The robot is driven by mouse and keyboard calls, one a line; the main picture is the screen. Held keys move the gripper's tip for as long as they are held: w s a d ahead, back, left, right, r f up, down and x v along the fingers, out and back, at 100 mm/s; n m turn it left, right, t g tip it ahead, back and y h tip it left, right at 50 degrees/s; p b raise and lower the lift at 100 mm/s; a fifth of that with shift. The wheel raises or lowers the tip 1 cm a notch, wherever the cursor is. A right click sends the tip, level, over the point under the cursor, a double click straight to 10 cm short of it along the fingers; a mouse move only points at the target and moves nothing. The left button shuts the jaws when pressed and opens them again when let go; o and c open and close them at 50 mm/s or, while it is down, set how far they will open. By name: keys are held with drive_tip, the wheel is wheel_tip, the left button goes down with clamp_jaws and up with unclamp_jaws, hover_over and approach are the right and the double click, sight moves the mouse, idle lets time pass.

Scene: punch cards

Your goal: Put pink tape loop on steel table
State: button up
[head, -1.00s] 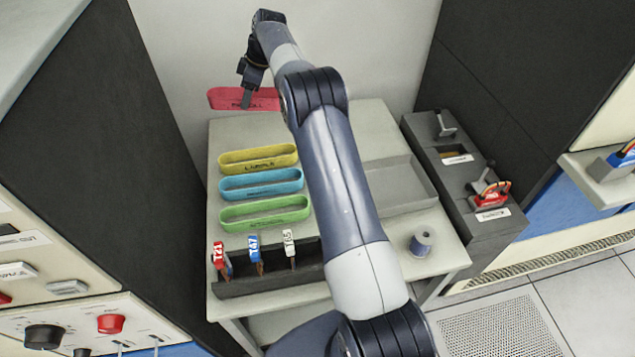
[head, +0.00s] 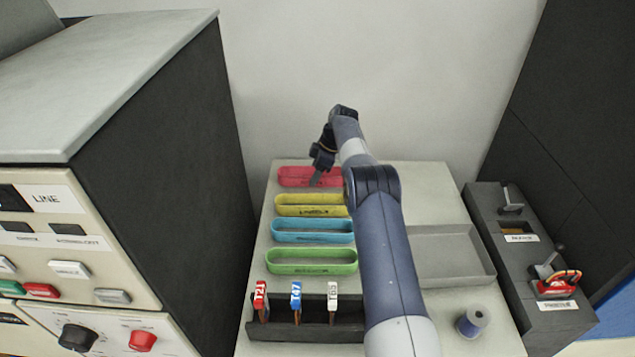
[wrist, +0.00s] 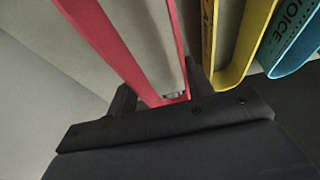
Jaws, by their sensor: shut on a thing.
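The pink tape loop (head: 292,178) is a long, flat reddish band at the back left of the pale steel table (head: 432,195). It lines up behind the yellow loop. My gripper (head: 316,180) is shut on it, reaching down from above. In the wrist view the pink loop (wrist: 110,45) runs up from between my fingers, beside the yellow loop (wrist: 235,55). I cannot tell whether its lower edge touches the tabletop. Part of its far side is hidden by my fingers.
Yellow, blue (head: 312,231) and green (head: 311,262) loops stand in a row in front. A dark rack (head: 285,330) with tagged pieces is at the front. A shallow grey tray (head: 450,262) and a spool (head: 472,321) are right. A dark cabinet (head: 170,170) rises at left.

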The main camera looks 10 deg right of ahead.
drive_tip(key=shift+f, duration=1.75)
drive_tip(key=o, duration=0.9)
drive_tip(key=shift+o, duration=0.2)
drive_tip(key=v, duration=1.2)
drive_tip(key=shift+r, duration=0.2)
drive_tip(key=shift+a, duration=0.1)
